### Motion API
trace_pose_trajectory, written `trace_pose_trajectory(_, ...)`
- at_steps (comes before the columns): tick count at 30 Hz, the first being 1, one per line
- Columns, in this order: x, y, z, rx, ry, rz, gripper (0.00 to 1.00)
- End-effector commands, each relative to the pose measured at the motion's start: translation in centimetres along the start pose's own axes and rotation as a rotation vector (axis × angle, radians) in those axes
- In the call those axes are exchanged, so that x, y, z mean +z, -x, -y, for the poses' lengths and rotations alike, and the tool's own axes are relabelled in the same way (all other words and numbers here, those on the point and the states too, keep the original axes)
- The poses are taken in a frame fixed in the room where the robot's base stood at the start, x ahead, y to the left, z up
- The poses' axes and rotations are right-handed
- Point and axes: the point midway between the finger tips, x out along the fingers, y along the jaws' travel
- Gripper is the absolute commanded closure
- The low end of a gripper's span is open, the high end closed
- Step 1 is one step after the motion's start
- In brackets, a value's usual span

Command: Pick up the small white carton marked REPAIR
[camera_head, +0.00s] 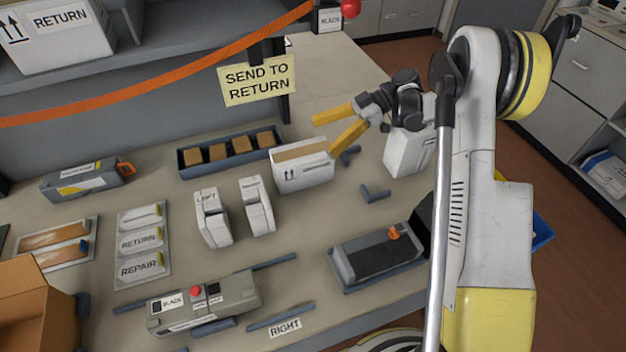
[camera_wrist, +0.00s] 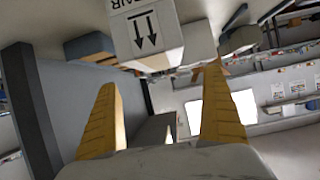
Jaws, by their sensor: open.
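A small white carton (camera_head: 301,174) with a brown strip on top and arrow marks stands upright on the bench in the head view. In the wrist view, the carton (camera_wrist: 150,30) appears upside down at the top, and the end of its lettering reads "AIR"; the rest is cut off. My gripper (camera_head: 325,135) is open, its two yellow fingers reaching left, with the nearer fingertip close to the carton's upper right edge. In the wrist view, my gripper (camera_wrist: 160,77) has nothing between its fingers; the carton lies beyond them. I cannot tell whether a finger touches it.
Another white carton (camera_head: 405,152) stands to the right, its marking unreadable. A dark tray (camera_head: 190,172) of brown blocks lies behind the carton. White upright pieces (camera_head: 211,218) stand to its left. A hanging sign (camera_head: 257,80) and an orange strap (camera_head: 150,88) are above.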

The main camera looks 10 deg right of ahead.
Motion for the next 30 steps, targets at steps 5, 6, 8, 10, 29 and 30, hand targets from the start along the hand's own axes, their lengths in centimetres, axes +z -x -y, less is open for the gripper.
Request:
trace_pose_trajectory(5,1.2,-0.4,0.0,-0.026,0.070,-0.040,0.03)
trace_pose_trajectory(6,1.3,-0.7,0.0,-0.028,0.076,-0.043,0.03)
trace_pose_trajectory(8,1.3,-1.3,0.0,-0.030,0.080,-0.045,0.03)
trace_pose_trajectory(10,1.3,-2.2,0.0,-0.029,0.080,-0.045,0.03)
trace_pose_trajectory(29,1.0,-7.7,0.2,-0.026,0.077,-0.044,0.03)
trace_pose_trajectory(30,1.0,-7.7,0.2,-0.026,0.077,-0.044,0.06)
